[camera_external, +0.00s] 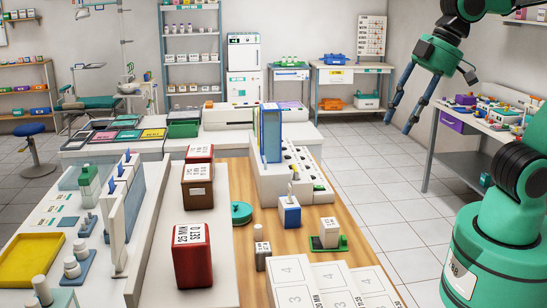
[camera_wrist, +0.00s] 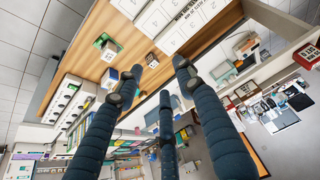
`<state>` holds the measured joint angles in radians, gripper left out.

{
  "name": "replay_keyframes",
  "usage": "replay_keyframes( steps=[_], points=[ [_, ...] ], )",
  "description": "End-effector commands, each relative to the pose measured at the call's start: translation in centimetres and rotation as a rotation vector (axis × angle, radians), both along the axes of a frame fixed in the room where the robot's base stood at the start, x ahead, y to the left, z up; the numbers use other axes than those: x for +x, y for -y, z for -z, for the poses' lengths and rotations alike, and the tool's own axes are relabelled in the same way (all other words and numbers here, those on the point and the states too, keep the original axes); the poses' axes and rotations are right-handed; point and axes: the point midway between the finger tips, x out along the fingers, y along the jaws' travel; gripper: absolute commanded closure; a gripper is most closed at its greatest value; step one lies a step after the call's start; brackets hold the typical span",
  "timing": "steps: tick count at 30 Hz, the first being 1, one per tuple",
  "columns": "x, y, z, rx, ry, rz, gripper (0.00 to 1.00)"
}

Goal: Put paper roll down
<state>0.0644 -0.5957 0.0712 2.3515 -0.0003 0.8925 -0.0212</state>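My gripper (camera_external: 398,122) hangs in the air at the upper right, beyond the right edge of the wooden-topped bench (camera_external: 374,254). Its dark blue fingers are spread apart with nothing between them. In the wrist view the fingers (camera_wrist: 160,75) are also apart and empty, with the bench seen beyond them. I cannot make out a paper roll for certain in either view. Small white cylinders (camera_external: 71,265) stand at the left of the bench, but I cannot tell what they are.
Red and brown boxes (camera_external: 192,255), a blue-and-white container (camera_external: 289,212), a green tray (camera_external: 327,242) and white numbered boxes (camera_external: 330,284) crowd the bench. A side table (camera_external: 470,137) with small items stands at right. Open tiled floor (camera_external: 385,196) lies between.

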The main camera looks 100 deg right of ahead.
Motion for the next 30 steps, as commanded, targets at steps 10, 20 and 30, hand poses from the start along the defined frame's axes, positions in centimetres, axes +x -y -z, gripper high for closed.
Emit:
replay_keyframes(
  steps=[10, 20, 30],
  points=[
    [-6.1, -2.2, 0.6, 0.007, 0.066, -0.042, 0.62],
    [-6.6, -2.4, 0.8, 0.008, 0.070, -0.045, 0.62],
    [-6.6, -2.4, 0.8, 0.008, 0.070, -0.045, 0.62]
  ],
)
